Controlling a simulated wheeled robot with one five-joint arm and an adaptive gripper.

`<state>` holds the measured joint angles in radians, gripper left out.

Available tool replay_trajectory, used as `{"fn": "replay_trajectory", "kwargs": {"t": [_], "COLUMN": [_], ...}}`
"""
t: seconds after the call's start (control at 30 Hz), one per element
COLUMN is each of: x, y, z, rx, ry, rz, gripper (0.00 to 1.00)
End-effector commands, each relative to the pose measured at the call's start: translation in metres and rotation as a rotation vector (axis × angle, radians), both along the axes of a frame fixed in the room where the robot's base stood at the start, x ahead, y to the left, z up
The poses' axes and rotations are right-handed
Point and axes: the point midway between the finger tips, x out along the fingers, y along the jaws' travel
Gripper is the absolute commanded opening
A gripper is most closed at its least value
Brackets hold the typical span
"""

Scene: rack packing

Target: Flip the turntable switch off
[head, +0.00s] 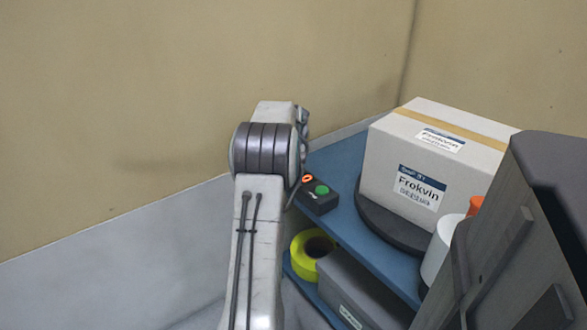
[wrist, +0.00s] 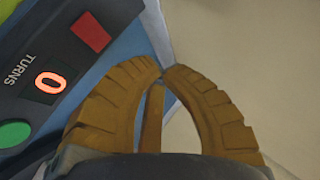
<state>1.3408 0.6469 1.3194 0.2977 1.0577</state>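A dark control box (head: 318,203) sits on the blue shelf at the turntable's left. It has a green button (head: 321,190) and a lit orange display (head: 308,178); my arm hides its far end. In the wrist view the box (wrist: 22,98) shows a green button (wrist: 14,133), the label TURNS, a lit 0 (wrist: 49,81) and a red button or switch (wrist: 91,32). My gripper (wrist: 164,71) is shut and empty, its tan ribbed fingertips together to the right of the red part. I see no contact. The gripper is hidden behind my arm in the head view.
A Frokvin carton (head: 424,168) stands on the black turntable (head: 392,226). A white container (head: 437,255) with an orange top is at its right. Below are a yellow tape roll (head: 300,262) and a grey bin (head: 350,290). A tan wall (head: 120,100) stands behind.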

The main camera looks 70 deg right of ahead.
Motion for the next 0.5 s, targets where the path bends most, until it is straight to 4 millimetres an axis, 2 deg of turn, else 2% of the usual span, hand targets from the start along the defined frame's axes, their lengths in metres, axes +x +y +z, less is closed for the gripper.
{"fn": "replay_trajectory", "kwargs": {"t": [0.03,0.2,0.5], "x": [-0.001,-0.004,-0.005], "y": [-0.001,-0.005,-0.007], "z": [-0.011,-0.030,-0.054], "rx": [0.001,0.001,0.000], "ry": [0.000,-0.003,0.002], "rz": [-0.003,-0.010,-0.007], "gripper": [0.00,0.00,0.00]}}
